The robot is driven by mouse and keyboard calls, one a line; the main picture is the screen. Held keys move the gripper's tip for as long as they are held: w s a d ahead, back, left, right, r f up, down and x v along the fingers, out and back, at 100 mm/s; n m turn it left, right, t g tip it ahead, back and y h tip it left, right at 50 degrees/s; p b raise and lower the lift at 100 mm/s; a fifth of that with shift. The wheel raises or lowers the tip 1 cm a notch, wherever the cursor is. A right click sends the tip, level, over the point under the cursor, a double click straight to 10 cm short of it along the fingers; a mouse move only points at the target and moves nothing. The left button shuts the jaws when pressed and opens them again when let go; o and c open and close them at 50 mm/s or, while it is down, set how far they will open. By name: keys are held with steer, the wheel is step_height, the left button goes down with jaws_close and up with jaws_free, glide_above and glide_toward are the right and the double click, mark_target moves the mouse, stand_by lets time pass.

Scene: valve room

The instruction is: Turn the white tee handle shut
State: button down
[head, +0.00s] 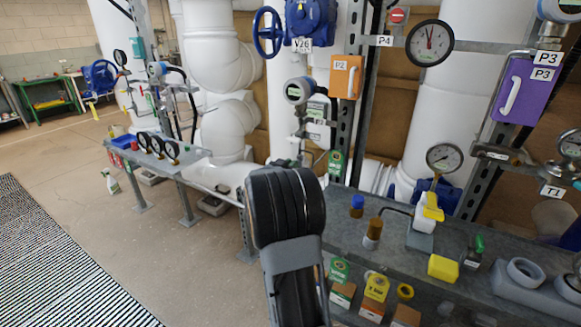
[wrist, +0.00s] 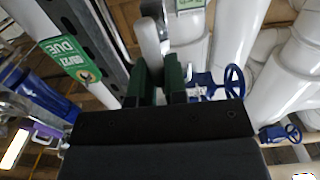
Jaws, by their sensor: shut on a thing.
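In the wrist view my gripper (wrist: 159,82) reaches up with its two dark green fingers close together. A pale, whitish bar, the tee handle (wrist: 150,42), rises from between the fingertips, and the fingers are shut on it. The handle's lower part and its valve stem are hidden by the fingers and gripper body. In the head view my black arm link covers the gripper and the handle, so neither shows clearly there.
A steel post with a green tag (wrist: 70,60) stands close left of my gripper. Blue handwheels (wrist: 234,80) and white pipes lie to the right. In the head view a grey bench (head: 340,212) carries fittings, and gauges (head: 430,43) hang above.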

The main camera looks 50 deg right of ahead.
stand_by(0.3)
steer(key=m+b, duration=0.3)
steer(key=s+m+b, duration=0.1)
steer(key=m, duration=0.1)
steer(key=shift+d+f+b, duration=0.15)
steer(key=shift+f+b, duration=0.15)
steer(key=shift+s+d+f+m+b, duration=0.1)
steer(key=shift+s+f+m+b, duration=0.2)
steer(key=shift+m+b, duration=1.75)
steer(key=shift+s+f+m+b, duration=0.15)
steer(key=shift+f+m+b, duration=0.2)
steer(key=shift+m+b, duration=1.65)
steer(key=shift+s+d+f+m+b, duration=0.1)
steer(key=shift+s+f+m+b, duration=0.2)
steer(key=shift+m+b, duration=1.7)
steer(key=shift+m, duration=0.55)
steer(key=c, duration=1.1)
jaws_free()
steer(key=shift+c, duration=0.2)
